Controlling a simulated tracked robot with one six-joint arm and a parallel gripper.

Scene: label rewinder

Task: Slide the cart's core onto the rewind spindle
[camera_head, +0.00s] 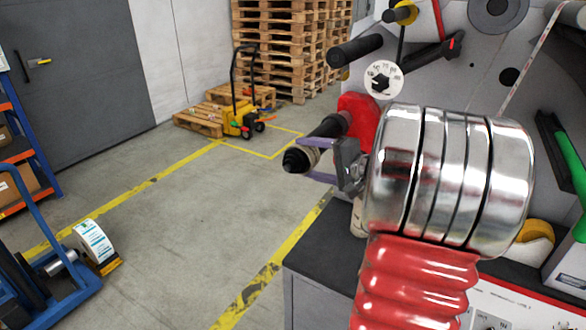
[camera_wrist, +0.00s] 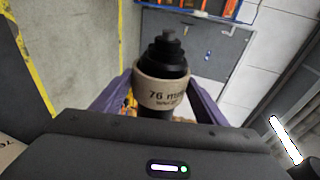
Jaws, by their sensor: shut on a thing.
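The core (camera_wrist: 160,93) is a beige cardboard ring printed "76 mm" in the wrist view. It sits around the dark rewind spindle (camera_wrist: 168,52), whose stepped black nose sticks out past the ring. My gripper (camera_head: 314,157) has its purple fingers on both sides of the core and is shut on it. In the head view the spindle's black nose (camera_head: 296,161) points left and towards me, in front of a red part (camera_head: 359,120) of the machine. My arm's shiny links hide much of the machine. How far along the spindle the core sits is hard to tell.
A dark-topped cabinet edge (camera_head: 325,265) lies below my arm. A black roller (camera_head: 355,51) juts out above the spindle. A yellow pallet truck (camera_head: 240,118) and pallets stand behind. Floor at centre left is clear.

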